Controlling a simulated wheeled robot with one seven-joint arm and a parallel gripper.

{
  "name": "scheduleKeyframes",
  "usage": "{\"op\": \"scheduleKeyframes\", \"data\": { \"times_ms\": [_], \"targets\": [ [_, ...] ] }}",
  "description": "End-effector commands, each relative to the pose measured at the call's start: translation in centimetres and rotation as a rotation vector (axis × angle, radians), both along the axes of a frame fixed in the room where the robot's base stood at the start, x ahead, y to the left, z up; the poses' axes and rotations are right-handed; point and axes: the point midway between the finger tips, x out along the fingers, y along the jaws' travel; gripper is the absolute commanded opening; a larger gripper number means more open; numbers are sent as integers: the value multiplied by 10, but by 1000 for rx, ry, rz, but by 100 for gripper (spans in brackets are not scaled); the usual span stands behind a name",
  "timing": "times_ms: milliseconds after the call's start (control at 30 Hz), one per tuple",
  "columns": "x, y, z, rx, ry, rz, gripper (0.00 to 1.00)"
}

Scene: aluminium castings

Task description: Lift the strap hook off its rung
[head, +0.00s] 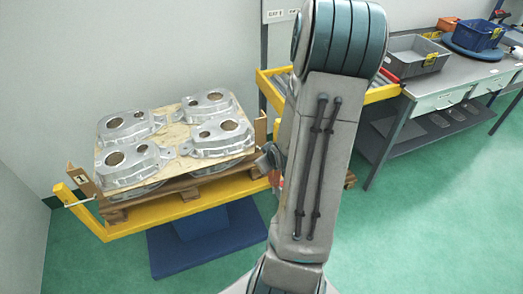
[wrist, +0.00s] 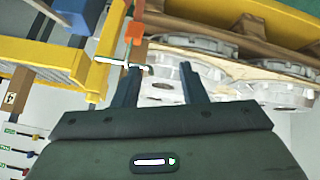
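In the wrist view, which looks upside down, my gripper (wrist: 157,67) is open, its two dark fingers apart. A pale rung (wrist: 108,60) sticks out from a yellow post, its end close to the left fingertip. An orange piece (wrist: 135,32), which looks like the strap hook, is at the rung, beyond the left finger. I cannot make out how it sits on the rung. No held object shows between the fingers. In the head view my arm hides most of this spot; a bit of orange (head: 277,178) shows beside it.
Aluminium castings (head: 222,131) sit on a wooden pallet on a yellow lift table (head: 180,212), close beyond my fingers. A yellow-framed rack (head: 268,88) stands behind my arm. A workbench (head: 455,75) with bins is at the right. Green floor at the right is clear.

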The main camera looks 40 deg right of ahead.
Motion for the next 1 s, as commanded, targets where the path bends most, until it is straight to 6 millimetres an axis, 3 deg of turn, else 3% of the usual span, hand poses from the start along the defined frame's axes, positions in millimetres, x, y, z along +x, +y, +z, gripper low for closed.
{"op": "scheduleKeyframes", "data": {
  "times_ms": [100,300,600,1000],
  "targets": [
    [-9,-15,-32,49,-93,-14,38],
    [-22,-32,-61,110,-302,-65,38],
    [-35,-44,-67,139,-517,-150,38],
    [-26,-51,-75,136,-543,-156,38]
  ]
}}
